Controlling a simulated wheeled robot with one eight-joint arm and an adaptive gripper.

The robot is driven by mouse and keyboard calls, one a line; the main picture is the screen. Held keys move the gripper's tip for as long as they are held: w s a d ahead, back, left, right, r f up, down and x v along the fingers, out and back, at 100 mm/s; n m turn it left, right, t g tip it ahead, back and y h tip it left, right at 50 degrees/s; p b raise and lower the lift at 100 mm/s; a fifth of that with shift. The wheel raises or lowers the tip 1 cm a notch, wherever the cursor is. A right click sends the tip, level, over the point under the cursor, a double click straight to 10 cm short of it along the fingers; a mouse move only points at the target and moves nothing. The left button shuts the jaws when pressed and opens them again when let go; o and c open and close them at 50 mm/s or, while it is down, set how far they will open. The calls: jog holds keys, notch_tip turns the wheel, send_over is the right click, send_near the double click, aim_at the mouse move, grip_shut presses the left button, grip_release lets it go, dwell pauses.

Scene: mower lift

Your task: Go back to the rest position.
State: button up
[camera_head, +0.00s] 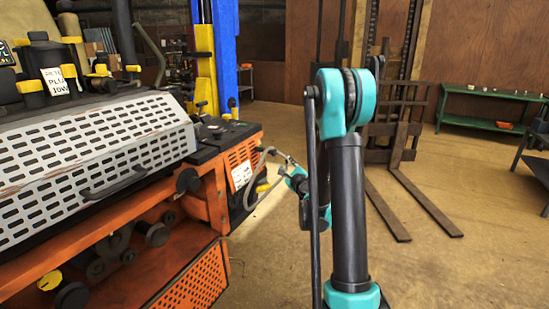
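My black and teal arm rises in the middle of the view and bends down behind its upright link. Its far end, with my gripper (289,161), is small and partly hidden beside the right end of the orange machine (212,190). The gripper is near a grey curved handle or hose (251,178) on that machine. I cannot tell whether it touches it, or whether the fingers are open or shut.
The machine with a perforated grey cover (95,165) fills the left. A yellow and blue post (224,50) stands behind it. A forklift (398,140) with low forks is behind my arm. A green bench (485,122) stands back right. Floor at right front is clear.

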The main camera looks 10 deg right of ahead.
jog(key=s+a+f+n+g+y, duration=0.1)
jog(key=s+a+n+g+y, duration=0.15)
jog(key=s+a+n, duration=0.45)
jog(key=s+a+f+n+g+y, duration=0.15)
jog(key=s+n+g, duration=0.25)
jog(key=s+n, duration=0.65)
jog(key=s+d+f+n+g+h, duration=0.2)
jog(key=s+f, duration=0.1)
jog(key=s, duration=0.4)
jog(key=s+d+f+n+g+h, duration=0.2)
jog(key=s+d+f+n, duration=0.1)
jog(key=s, duration=0.5)
jog(key=s+d+f+n+g+h, duration=0.2)
jog(key=s+d+f+n+g, duration=0.1)
jog(key=s, duration=0.5)
jog(key=shift+s+d+f, duration=0.15)
jog(key=shift+d, duration=0.1)
